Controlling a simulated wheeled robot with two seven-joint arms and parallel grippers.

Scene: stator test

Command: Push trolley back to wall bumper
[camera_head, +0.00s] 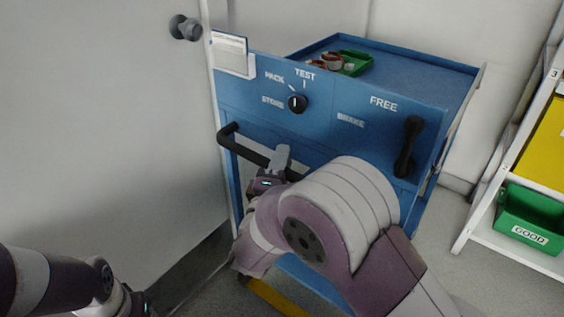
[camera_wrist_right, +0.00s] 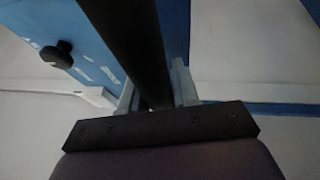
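The blue trolley (camera_head: 345,95) stands in front of me, its front panel facing me and its far end towards the light wall. A black handle bar (camera_head: 246,147) runs across its front. My right gripper (camera_head: 280,165) is at this bar. In the right wrist view, the fingers of my right gripper (camera_wrist_right: 155,95) lie close on both sides of the black bar (camera_wrist_right: 138,40). The black brake lever (camera_head: 408,147) stands near upright below the word FREE. No wall bumper can be made out for certain behind the trolley. My left arm shows at lower left; its fingers are out of frame.
A green tray (camera_head: 355,62) with reddish-brown rings is on the trolley top. A dial (camera_head: 297,103) is on the front panel. A white panel with a grey knob (camera_head: 185,27) stands close at left. A white rack (camera_head: 520,165) with a green GOOD bin (camera_head: 530,215) is at right.

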